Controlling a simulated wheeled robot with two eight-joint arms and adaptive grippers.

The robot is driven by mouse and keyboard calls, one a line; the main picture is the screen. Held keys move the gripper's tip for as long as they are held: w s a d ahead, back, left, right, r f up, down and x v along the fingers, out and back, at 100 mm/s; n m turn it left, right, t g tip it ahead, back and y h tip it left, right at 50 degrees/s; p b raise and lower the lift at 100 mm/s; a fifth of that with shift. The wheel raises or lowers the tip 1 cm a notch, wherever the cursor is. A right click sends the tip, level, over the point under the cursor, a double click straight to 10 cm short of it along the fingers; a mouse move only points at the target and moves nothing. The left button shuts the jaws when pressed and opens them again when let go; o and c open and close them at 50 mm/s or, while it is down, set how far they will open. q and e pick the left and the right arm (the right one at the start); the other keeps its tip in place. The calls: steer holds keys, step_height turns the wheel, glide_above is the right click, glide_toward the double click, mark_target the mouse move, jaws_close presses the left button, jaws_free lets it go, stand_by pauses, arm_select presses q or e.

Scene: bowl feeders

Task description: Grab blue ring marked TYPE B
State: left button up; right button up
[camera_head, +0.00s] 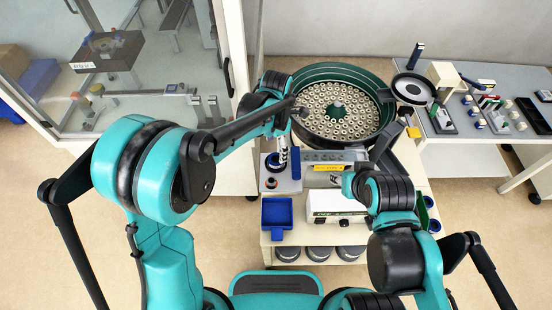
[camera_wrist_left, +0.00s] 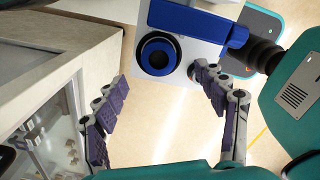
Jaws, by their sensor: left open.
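A blue ring (camera_wrist_left: 143,55) with a dark centre lies on a white block in the left wrist view. In the head view the ring (camera_head: 270,161) is partly hidden by my left gripper. No TYPE B marking can be read. My left gripper (camera_wrist_left: 160,84) is open, its two fingers spread wide. In the wrist picture the ring shows between and just beyond the fingertips, with nothing held. In the head view my left gripper (camera_head: 282,150) hangs beside the ring. My right arm is folded over the front right of the bench, and its fingers cannot be made out clearly.
A blue tray (camera_head: 277,213) sits in front of the ring. A white control box (camera_head: 325,208) is right of it. A green bowl feeder (camera_head: 305,79) full of small rings stands behind. A glass-walled cabinet (camera_head: 150,60) is at the left.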

mark_target(276, 159)
arm_select(q)
step_height(276, 159, down, 7)
steer(key=shift+w+a+r+b, duration=0.1)
steer(key=shift+b, duration=1)
steer(key=shift+r, duration=0.1)
steer(key=shift+c, duration=0.5)
steer(key=c, duration=1.2)
